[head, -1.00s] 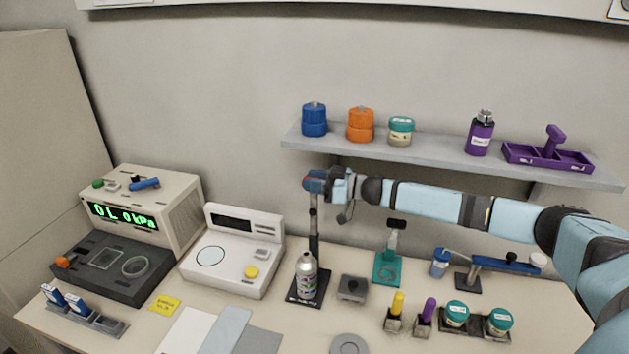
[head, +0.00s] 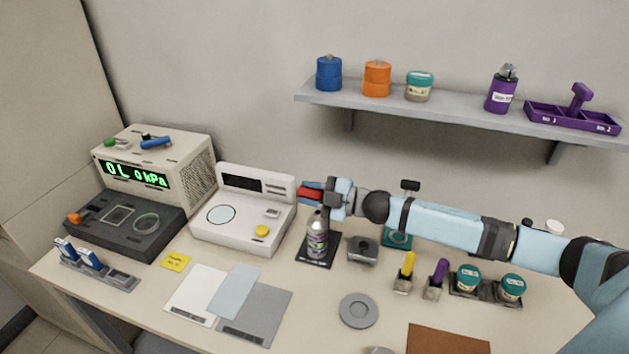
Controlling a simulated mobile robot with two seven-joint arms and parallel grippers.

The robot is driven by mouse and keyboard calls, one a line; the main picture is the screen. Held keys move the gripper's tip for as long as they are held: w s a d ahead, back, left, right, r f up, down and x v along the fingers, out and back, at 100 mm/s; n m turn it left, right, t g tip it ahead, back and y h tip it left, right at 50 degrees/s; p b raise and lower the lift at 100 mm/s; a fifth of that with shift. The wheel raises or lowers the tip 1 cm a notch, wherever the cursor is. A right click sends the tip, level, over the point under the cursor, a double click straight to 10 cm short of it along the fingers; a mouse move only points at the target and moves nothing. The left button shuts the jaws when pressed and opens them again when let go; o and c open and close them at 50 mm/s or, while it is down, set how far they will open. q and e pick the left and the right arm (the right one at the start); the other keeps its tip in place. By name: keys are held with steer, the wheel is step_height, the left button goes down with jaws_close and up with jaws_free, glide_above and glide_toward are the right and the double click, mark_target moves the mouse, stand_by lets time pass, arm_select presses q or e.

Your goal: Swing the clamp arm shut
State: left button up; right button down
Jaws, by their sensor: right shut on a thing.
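A stand with a dark base plate (head: 330,252) is on the bench, and a grey metal bottle (head: 317,238) with a printed label stands upright on it. My right gripper (head: 318,193) is at the top of the stand, just above the bottle's neck. It is shut on a red and blue piece (head: 309,192), which looks like the clamp arm. The post and the clamp's joint are mostly hidden behind the bottle and gripper. My left gripper is not in view.
A white instrument (head: 241,210) stands close to the left. A grey block (head: 362,250), a yellow-topped tool (head: 407,268) and a purple-topped tool (head: 438,275) stand to the right. A shelf (head: 440,115) holding jars is above. A grey disc (head: 359,310) lies in front.

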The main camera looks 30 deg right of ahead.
step_height(320, 180, down, 10)
steer(key=s+a+n+b, duration=0.2)
steer(key=n+b, duration=0.3)
steer(key=b, duration=0.1)
steer(key=shift+s+a+f+n, duration=0.15)
steer(key=shift+s+a+n, duration=0.05)
steer(key=shift+a+n, duration=0.1)
steer(key=shift+f, duration=0.1)
steer(key=c, duration=0.8)
jaws_free()
steer(key=shift+w, duration=0.1)
steer(key=shift+c, duration=0.2)
steer(key=shift+d, duration=0.1)
